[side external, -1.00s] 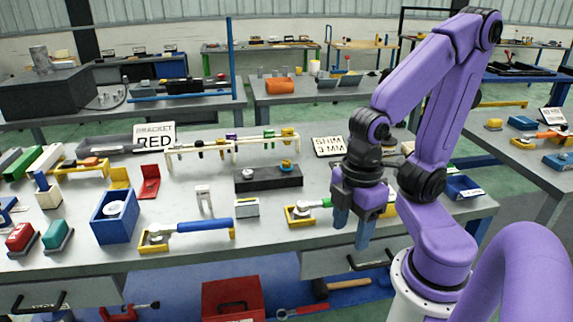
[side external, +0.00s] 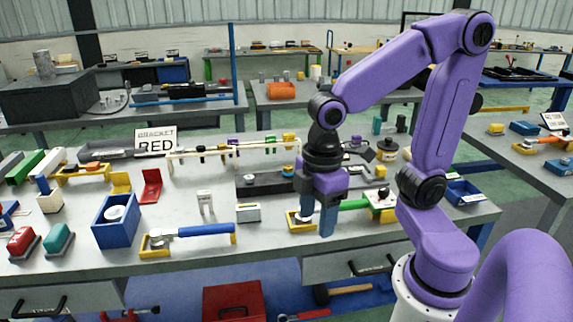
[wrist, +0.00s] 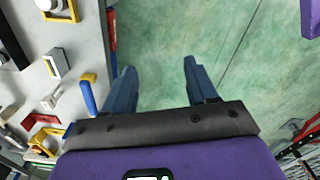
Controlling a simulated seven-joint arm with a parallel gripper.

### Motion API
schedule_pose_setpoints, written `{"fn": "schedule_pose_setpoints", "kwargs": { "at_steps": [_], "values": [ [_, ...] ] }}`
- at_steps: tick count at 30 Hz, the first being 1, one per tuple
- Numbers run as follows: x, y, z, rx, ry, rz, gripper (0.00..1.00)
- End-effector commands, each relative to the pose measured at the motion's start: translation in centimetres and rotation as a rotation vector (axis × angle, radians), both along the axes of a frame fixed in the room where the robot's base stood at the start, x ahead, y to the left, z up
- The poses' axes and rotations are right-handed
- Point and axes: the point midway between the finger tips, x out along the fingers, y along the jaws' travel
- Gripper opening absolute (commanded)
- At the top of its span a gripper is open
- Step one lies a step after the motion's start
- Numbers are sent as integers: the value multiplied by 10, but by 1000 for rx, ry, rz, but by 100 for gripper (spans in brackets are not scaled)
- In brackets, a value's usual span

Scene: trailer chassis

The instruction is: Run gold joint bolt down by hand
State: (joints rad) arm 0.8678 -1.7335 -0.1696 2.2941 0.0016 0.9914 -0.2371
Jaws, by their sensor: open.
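A small gold-coloured piece (side external: 288,169), which looks like the gold joint bolt, sits on the right part of a long dark block (side external: 262,186) in the side external view. It is too small to tell how far down it sits. My gripper (side external: 316,222) points downward in front of the block's right end, nearer the bench's front edge, and hides part of that area. In the wrist view my gripper (wrist: 158,70) has its two fingers well apart with nothing between them. Green floor shows beyond the fingertips, and the gold piece cannot be made out there.
A green-handled tool (side external: 354,204) lies just right of my fingers. A yellow cradle (side external: 291,226) stands at their left. A blue-handled tool (side external: 205,230), a blue box (side external: 110,238) and a peg rack (side external: 235,150) are further left. The bench's front strip is mostly clear.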

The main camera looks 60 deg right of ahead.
Motion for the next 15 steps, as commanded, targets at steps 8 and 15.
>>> {"fn": "schedule_pose_setpoints", "kwargs": {
  "at_steps": [8,15],
  "values": [
    [110,-20,24,-10,0,-3,57],
    [196,-80,37,-17,4,3,57]
  ]
}}
